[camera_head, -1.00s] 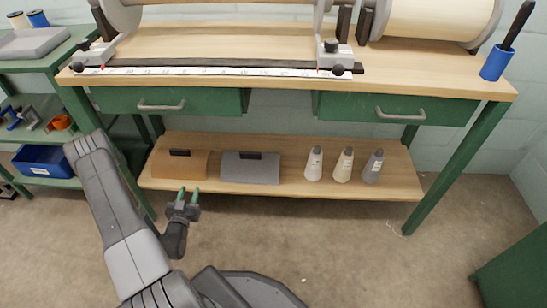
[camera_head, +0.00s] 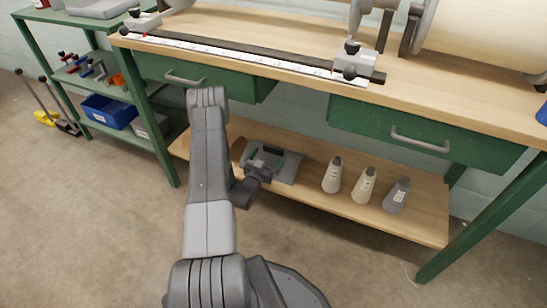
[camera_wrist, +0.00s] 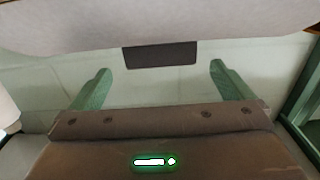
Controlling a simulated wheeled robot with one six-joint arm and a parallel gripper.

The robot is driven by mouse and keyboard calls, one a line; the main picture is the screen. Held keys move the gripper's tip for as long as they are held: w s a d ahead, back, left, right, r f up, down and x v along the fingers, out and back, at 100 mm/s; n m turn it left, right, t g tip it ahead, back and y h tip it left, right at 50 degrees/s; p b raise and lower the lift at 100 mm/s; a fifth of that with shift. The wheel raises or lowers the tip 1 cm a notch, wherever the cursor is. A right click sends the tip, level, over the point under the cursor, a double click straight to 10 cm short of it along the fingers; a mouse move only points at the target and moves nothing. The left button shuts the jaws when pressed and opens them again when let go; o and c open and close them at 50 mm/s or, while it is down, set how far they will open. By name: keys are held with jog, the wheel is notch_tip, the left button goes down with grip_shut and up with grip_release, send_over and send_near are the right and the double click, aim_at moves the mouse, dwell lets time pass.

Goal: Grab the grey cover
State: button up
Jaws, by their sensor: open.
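The grey cover (camera_head: 290,168) lies on the wooden lower shelf (camera_head: 320,208) under the bench, partly hidden by my gripper (camera_head: 265,157). In the wrist view the cover (camera_wrist: 160,25) fills the top of the picture. Its dark handle (camera_wrist: 160,55) shows just beyond and between the two green fingertips of my gripper (camera_wrist: 160,68). The fingers are spread wide, with a gap on each side of the handle, and hold nothing. The brown cover to the left is mostly hidden behind my arm.
Green drawers (camera_head: 425,133) and the bench top overhang the shelf. A green rack with a blue bin (camera_head: 109,111) stands at left. The floor in front is clear.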

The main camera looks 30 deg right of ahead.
aim_at(272, 150)
jog(key=shift+b+x, duration=0.3)
jog(key=shift+x, duration=1.2)
jog(key=shift+f, duration=0.1)
jog(key=c, duration=1)
